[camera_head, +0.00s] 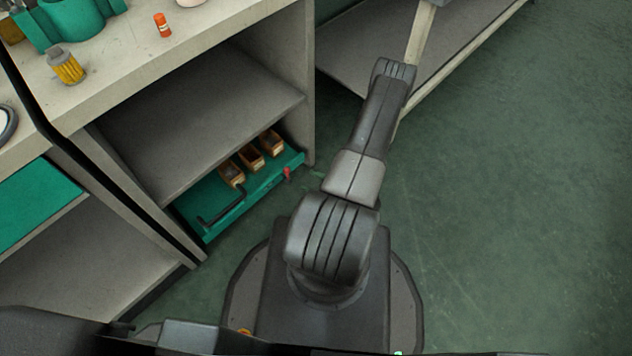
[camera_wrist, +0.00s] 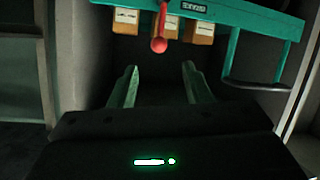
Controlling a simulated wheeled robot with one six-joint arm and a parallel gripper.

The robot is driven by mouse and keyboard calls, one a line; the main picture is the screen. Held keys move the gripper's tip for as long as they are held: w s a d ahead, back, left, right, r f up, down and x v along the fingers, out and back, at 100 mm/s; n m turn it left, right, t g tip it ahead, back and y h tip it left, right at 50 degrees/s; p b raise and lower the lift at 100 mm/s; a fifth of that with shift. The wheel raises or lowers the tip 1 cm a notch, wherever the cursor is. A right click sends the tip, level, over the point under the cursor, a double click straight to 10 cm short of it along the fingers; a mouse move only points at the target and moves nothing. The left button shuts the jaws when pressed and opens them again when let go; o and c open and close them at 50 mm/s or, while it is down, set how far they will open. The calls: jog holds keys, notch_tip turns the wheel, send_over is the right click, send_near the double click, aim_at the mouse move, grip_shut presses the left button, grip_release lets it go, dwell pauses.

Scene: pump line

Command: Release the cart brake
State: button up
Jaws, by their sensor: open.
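The low teal cart (camera_head: 240,207) sits in the bottom bay of the bench and carries several small bins. A red brake lever (camera_head: 287,173) stands at the right end of its front edge. In the wrist view the lever's round red knob (camera_wrist: 159,45) shows near the top middle, in front of the teal cart bar (camera_wrist: 240,17). My gripper (camera_wrist: 159,80) is open and empty, with its two green fingers apart. The knob appears beyond the fingertips, in line with the gap between them, not gripped.
A black handle (camera_head: 220,208) is on the cart's left front; it also shows in the wrist view (camera_wrist: 254,86). A grey bench side panel (camera_head: 309,90) stands right of the cart. Green floor (camera_head: 520,210) is open to the right.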

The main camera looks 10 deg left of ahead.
aim_at(288, 171)
jog(key=shift+v, duration=0.8)
jog(key=shift+w+a, duration=0.1)
jog(key=shift+a, duration=0.05)
jog(key=shift+b+x, duration=1.7)
jog(key=shift+x, duration=4.75)
jog(key=shift+f, duration=0.1)
